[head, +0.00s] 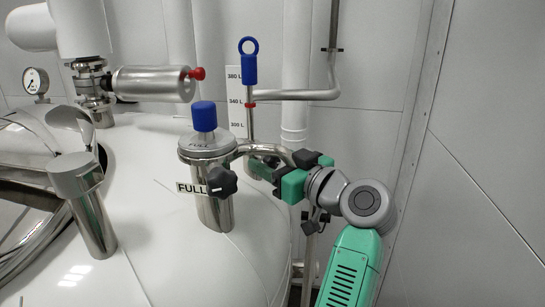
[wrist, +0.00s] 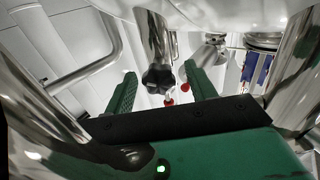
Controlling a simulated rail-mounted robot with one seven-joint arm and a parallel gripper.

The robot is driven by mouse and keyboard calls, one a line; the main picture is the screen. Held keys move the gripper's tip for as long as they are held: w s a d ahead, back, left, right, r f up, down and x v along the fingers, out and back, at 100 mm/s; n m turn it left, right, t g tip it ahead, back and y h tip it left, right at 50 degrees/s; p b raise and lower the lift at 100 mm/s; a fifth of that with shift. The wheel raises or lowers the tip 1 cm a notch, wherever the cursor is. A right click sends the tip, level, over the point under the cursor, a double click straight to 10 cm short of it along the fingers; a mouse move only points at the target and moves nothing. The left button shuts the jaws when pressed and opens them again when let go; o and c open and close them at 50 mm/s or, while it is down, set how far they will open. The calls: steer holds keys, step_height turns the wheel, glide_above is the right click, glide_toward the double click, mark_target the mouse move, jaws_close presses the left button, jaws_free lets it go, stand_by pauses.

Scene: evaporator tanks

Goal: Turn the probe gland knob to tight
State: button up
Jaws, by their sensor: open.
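A polished cylinder (head: 214,212) stands on the white tank, with a black lobed knob (head: 221,181) on its front side beside a "FULL" label (head: 195,189). A blue cap (head: 204,116) sits on top. My gripper (head: 262,165) is to the right of the cylinder, pointing left; a curved chrome pipe partly hides its fingers. In the wrist view my gripper (wrist: 162,92) is open, its green fingers apart. A black lobed knob (wrist: 158,78) on a chrome post shows between them, farther out. I cannot tell if it is the same knob. Nothing is held.
A rod with a blue ring handle (head: 249,62) stands before a litre scale (head: 235,100) behind the gripper. A curved chrome pipe (head: 270,150) runs close to the fingers. A valve with a red tip (head: 197,73) is at the back left. A bare wall (head: 490,170) is right.

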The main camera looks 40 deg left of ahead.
steer(key=shift+a, duration=0.35)
steer(key=shift+w, duration=0.1)
steer(key=c, duration=1)
